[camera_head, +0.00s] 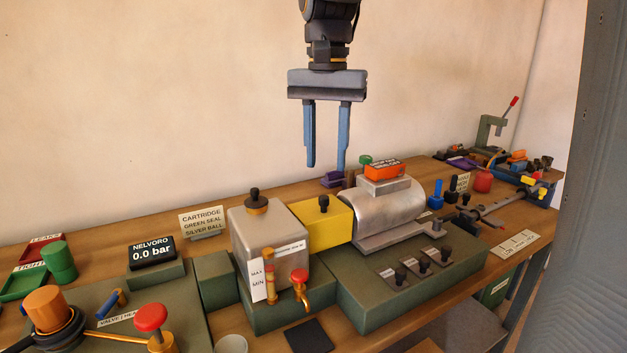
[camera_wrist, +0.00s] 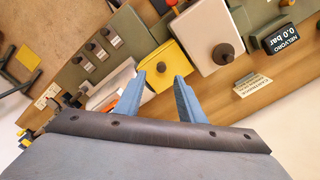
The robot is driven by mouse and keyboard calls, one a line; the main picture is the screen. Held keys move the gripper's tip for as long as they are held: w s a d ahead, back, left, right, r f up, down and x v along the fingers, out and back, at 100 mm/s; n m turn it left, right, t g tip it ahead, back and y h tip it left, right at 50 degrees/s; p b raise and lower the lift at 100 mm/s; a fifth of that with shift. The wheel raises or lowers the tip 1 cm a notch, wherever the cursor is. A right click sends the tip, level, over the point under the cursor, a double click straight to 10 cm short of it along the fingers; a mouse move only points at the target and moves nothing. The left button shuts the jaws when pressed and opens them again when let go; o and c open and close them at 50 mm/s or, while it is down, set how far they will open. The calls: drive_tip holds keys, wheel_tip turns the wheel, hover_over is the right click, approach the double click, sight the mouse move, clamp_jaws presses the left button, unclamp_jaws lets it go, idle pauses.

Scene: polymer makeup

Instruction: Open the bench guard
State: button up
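No part is labelled as the bench guard in readable text. A yellow box-shaped cover (camera_head: 323,222) sits between a grey metal tank (camera_head: 268,240) and a rounded silver housing (camera_head: 385,212) on the green bench unit; I cannot tell for certain that it is the guard. My gripper (camera_head: 326,165) hangs above and behind this cover, pointing down, with its two blue fingers apart and nothing between them. I see no contact.
An orange-topped box (camera_head: 385,170) lies on the silver housing. A brass tap (camera_head: 300,290) with a red knob fronts the tank. A pressure display (camera_head: 153,252) and cartridge sign (camera_head: 202,221) stand left. Several black-knobbed switches (camera_head: 422,264) are at front. Space above the bench is clear.

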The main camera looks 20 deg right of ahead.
sight(324, 196)
drive_tip(key=shift+w+d+f, duration=0.1)
drive_tip(key=shift+w+f, duration=0.1)
drive_tip(key=shift+f, duration=0.4)
drive_tip(key=f, duration=0.6)
drive_tip(key=shift+a+f+p, duration=0.2)
drive_tip(key=shift+f+p, duration=0.1)
drive_tip(key=shift+p, duration=0.05)
drive_tip(key=shift+c, duration=0.5)
clamp_jaws()
